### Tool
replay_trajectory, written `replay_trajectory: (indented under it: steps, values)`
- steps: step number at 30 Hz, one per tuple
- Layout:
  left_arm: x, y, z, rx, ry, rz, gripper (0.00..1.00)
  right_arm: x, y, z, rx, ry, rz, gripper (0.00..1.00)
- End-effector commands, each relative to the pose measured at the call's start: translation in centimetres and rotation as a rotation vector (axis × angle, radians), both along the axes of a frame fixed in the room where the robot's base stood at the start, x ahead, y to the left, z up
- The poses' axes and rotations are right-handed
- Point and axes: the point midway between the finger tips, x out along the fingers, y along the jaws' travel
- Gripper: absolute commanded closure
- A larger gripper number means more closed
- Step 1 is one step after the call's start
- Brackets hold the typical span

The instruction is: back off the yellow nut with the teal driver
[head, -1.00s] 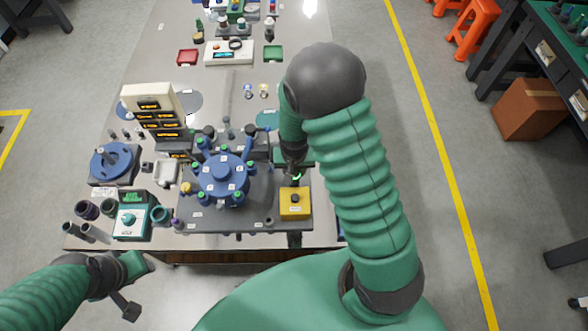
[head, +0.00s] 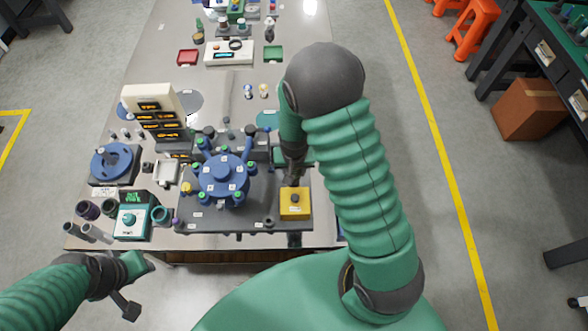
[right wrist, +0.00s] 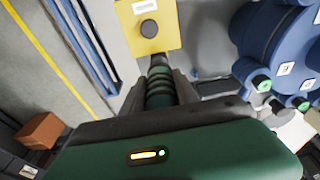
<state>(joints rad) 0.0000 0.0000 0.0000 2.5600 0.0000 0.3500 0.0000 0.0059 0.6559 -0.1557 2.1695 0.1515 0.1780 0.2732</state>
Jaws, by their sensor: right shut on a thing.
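My right gripper (head: 292,180) reaches down beside the yellow box (head: 295,203) with a black knob, right of the blue flanged housing (head: 222,178). In the right wrist view, the gripper is shut on a dark teal, ringed handle (right wrist: 159,88), which looks like the teal driver. The handle points towards the yellow box (right wrist: 143,22); its tip is hidden.
A grey base plate (head: 245,218) carries the housing. The table's middle (head: 225,90) is mostly clear.

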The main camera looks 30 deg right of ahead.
Motion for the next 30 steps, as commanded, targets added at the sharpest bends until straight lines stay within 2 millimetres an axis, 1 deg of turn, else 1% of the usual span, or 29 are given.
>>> replay_trajectory:
  steps: [2,19,22,30]
  values:
    - [0.0,0.0,0.2,0.000,0.000,0.000,0.64,-0.1,0.0,0.2,0.001,0.003,0.000,1.00]
    - [0.0,0.0,4.5,0.000,0.000,0.000,0.64,0.0,0.0,5.0,0.000,-0.002,0.000,1.00]
    - [0.0,0.0,4.7,0.000,0.000,0.000,0.64,0.0,0.0,5.2,0.000,-0.002,0.000,1.00]
    - [0.0,0.0,4.3,0.000,0.000,0.000,0.64,0.0,0.2,5.2,0.000,-0.004,0.012,1.00]
